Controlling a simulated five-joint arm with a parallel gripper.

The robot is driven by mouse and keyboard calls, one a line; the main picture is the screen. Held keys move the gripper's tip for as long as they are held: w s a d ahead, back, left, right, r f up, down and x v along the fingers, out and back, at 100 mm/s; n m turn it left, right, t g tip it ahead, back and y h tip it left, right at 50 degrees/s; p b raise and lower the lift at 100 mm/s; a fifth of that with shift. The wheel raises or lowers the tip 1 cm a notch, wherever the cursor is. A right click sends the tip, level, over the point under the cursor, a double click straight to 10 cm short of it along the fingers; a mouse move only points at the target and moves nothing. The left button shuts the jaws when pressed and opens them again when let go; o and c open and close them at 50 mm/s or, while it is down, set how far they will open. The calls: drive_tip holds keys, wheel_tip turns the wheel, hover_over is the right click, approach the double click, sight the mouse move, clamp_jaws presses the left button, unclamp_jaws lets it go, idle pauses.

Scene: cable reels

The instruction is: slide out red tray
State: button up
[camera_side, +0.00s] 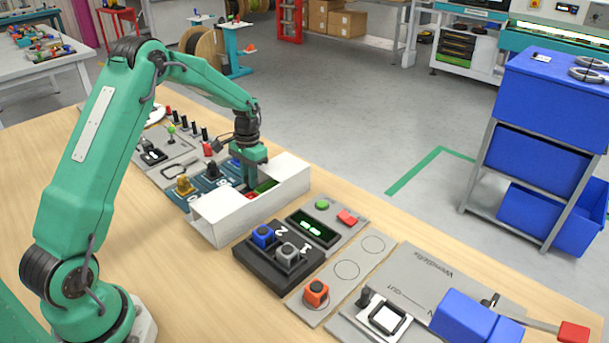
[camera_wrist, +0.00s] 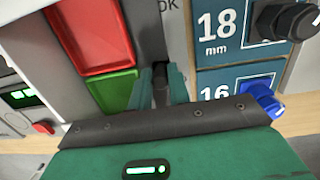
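The red tray (camera_wrist: 90,35) is in the wrist view at upper left, in a white housing (camera_side: 217,212). A green tray (camera_wrist: 115,92) sits directly below it in the picture. In the side view the red tray (camera_side: 251,196) is mostly hidden by my gripper and the housing wall; the green tray (camera_side: 265,186) shows beside it. My gripper (camera_wrist: 160,72) points down at the housing. I see no tray between the fingers. Whether they touch the housing is unclear.
A panel marked 18 mm (camera_wrist: 222,50) with dark and blue knobs lies close by my gripper.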

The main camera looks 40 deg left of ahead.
drive_tip(key=shift+o, duration=0.7)
drive_tip(key=w+r+t, duration=0.1)
drive_tip(key=w+r, duration=0.2)
drive_tip(key=r, duration=0.4)
drive_tip(key=shift+w+r, duration=0.25)
drive_tip(key=shift+r, duration=0.05)
drive_tip(key=shift+d, duration=0.1)
drive_tip(key=shift+s, duration=0.1)
clamp_jaws()
drive_tip(key=s+r+t, duration=0.1)
drive_tip(key=s+r, duration=0.1)
drive_tip(key=s, duration=0.3)
drive_tip(key=shift+s+y, duration=0.4)
drive_tip(key=shift+f, duration=0.1)
drive_tip(key=shift+f, duration=4.45)
drive_tip(key=shift+w, duration=0.1)
